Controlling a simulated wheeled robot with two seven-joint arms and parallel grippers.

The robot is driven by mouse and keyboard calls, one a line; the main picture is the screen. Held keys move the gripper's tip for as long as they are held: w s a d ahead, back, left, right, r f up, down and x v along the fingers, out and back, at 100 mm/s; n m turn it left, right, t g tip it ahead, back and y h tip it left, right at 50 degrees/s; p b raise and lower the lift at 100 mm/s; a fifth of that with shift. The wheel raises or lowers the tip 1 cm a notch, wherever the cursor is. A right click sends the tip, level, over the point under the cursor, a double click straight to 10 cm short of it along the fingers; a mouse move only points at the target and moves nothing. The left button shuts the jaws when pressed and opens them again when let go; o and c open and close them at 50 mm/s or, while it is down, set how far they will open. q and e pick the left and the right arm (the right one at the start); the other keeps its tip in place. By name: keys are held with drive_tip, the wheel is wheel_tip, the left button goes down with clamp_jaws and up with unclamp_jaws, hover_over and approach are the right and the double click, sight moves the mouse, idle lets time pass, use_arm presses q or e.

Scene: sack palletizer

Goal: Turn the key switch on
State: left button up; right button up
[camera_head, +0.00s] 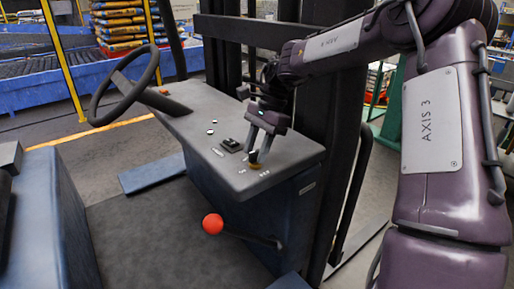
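The key switch (254,165) has a yellow base and a dark key on top. It sits near the front right corner of the grey console (215,130), between small printed labels. My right gripper (257,150) points down at it from above, its two fingers apart on either side of the dark key. Whether the fingertips touch the key is too small to tell, and they hide part of it. My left gripper is not in view.
A black steering wheel (124,85) stands at the console's left. A red ball knob (213,223) on a lever sticks out below the console's front. Dark mast uprights (335,130) rise close behind the console. Stacked sacks (120,22) lie far back left.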

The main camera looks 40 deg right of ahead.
drive_tip(key=p+v, duration=0.1)
drive_tip(key=v, duration=0.6)
drive_tip(key=shift+r, duration=0.4)
drive_tip(key=shift+d, duration=0.15)
